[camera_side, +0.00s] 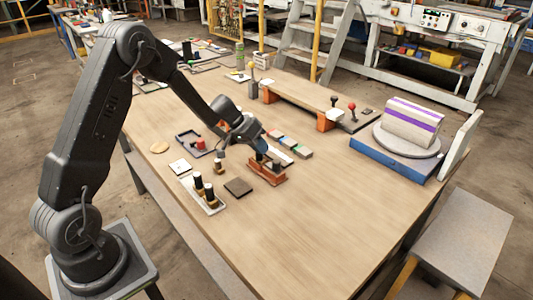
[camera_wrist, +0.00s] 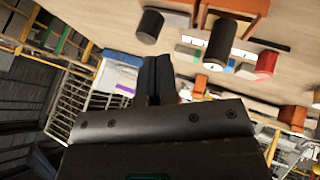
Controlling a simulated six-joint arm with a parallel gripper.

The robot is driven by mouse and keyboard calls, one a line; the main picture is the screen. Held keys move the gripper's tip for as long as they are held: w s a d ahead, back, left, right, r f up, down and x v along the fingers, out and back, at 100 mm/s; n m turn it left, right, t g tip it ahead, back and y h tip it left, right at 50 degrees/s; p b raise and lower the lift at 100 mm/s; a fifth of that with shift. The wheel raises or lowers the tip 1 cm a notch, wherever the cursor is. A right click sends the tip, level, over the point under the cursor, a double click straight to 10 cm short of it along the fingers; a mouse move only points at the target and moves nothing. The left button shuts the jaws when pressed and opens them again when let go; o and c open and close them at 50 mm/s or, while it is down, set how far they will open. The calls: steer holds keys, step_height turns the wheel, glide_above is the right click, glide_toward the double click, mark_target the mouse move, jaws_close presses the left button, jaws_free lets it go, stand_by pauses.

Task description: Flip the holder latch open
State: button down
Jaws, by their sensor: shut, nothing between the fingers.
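My gripper (camera_side: 262,151) is low over the middle of the table, just above and behind the orange-red holder (camera_side: 268,174). Its dark fingers (camera_wrist: 156,68) are together and empty in the wrist view. The holder is a small block with dark upright parts on top; I cannot make out which part is its latch, or whether my fingers touch it. An orange piece, perhaps this holder, shows at the top of the wrist view (camera_wrist: 236,10).
A white tray (camera_side: 214,208) with black-topped cylinders and a dark square plate (camera_side: 238,187) lie left of the holder. A dark bracket with a red piece (camera_side: 199,144) lies farther back. A blue base (camera_side: 385,161) carries a striped block (camera_side: 410,121). The front table is clear.

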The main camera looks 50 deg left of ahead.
steer(key=v, duration=0.6)
steer(key=shift+a+r, duration=0.2)
steer(key=shift+s, duration=0.15)
steer(key=s+d+r+m+g+y, duration=0.1)
steer(key=s+d+r+m, duration=0.1)
steer(key=s+d+r, duration=1)
steer(key=s+d+r+y, duration=0.1)
steer(key=s+d+y, duration=0.1)
steer(key=s, duration=0.5)
steer(key=s+d+r+n+t+y, duration=0.1)
steer(key=s+d+r, duration=0.1)
steer(key=s, duration=0.6)
steer(key=shift+s+d+y, duration=0.2)
steer(key=shift+y, duration=0.2)
